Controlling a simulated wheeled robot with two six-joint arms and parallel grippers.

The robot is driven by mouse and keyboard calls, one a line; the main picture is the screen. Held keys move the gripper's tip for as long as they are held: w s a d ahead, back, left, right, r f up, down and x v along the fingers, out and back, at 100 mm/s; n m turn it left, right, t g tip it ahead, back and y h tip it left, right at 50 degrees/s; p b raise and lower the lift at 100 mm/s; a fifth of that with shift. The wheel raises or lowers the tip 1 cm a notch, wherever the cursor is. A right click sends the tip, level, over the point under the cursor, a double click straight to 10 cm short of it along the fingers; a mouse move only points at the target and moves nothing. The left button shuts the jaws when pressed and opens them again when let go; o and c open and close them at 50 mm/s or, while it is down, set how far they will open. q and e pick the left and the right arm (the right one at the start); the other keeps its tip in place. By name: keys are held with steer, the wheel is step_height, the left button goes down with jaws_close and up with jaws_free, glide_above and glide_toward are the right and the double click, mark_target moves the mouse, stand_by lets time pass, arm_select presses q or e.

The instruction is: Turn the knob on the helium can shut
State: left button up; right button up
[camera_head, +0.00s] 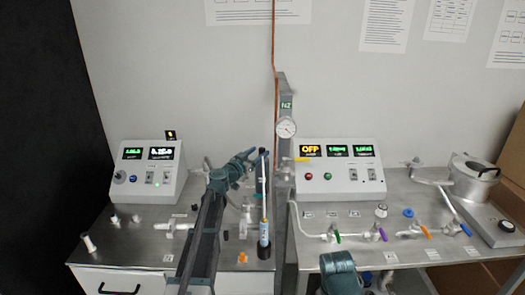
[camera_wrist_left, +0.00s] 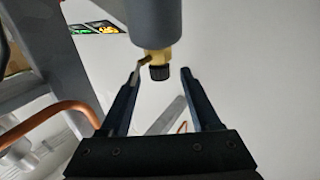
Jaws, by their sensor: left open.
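In the left wrist view, a grey cylinder, which looks like the helium can (camera_wrist_left: 150,18), enters from the top edge. A brass valve (camera_wrist_left: 156,57) sits at its end with a small black knob (camera_wrist_left: 160,73). My left gripper (camera_wrist_left: 161,70) is open, one finger on each side of the knob. The left fingertip is close to the brass fitting; I cannot tell whether it touches. A gap shows on the right. In the head view my left gripper (camera_head: 249,155) is beside the grey post, and I cannot make out the can or knob there. My right gripper is not visible.
A grey post (camera_head: 285,185) with a gauge (camera_head: 285,128) and an N2 sign stands close right of my left gripper. A copper pipe (camera_head: 274,60) runs up the wall. Control boxes (camera_head: 340,175) and coloured valves (camera_head: 382,235) occupy the benches.

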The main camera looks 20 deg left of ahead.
mark_target(260, 151)
arm_select(q)
steer(key=shift+x, duration=1.75)
jaws_close()
